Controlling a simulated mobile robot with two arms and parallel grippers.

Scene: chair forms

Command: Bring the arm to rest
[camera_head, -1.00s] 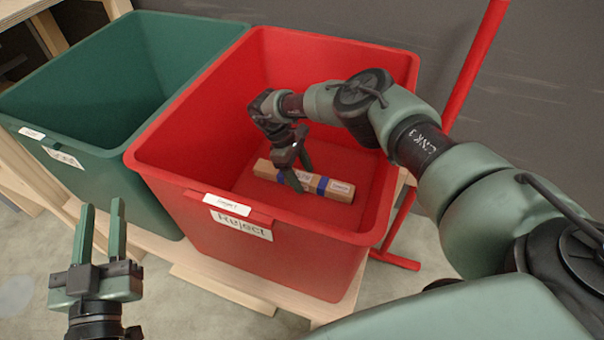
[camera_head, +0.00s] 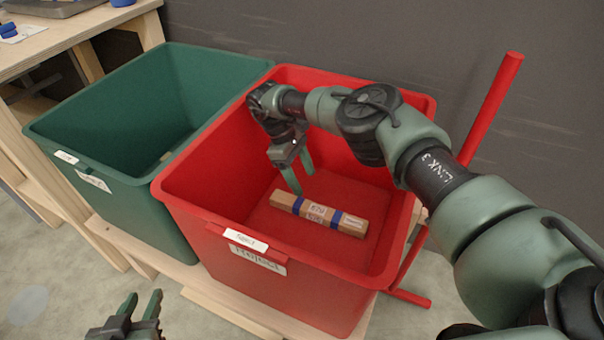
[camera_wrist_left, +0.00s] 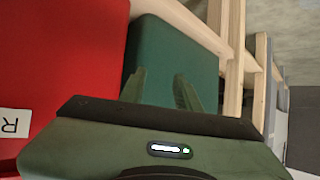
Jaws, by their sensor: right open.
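My right arm reaches over the red bin (camera_head: 190,215) from the right. Its gripper (camera_head: 300,182) is open, pointing down inside the bin above the floor. A brown block with blue bands (camera_head: 320,214) lies on the bin floor beside and below the fingertips, apart from them as far as I can tell. My left gripper (camera_head: 142,304) is at the bottom left of the head view, in front of the bins. Its fingers are apart and empty; they also show in the left wrist view (camera_wrist_left: 160,92).
A green bin (camera_head: 130,185) stands left of the red bin on a wooden stand (camera_head: 125,235). The green bin also shows in the left wrist view (camera_wrist_left: 165,50). A red post (camera_head: 490,110) rises behind the red bin at right. A wooden table (camera_head: 60,38) is at the upper left.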

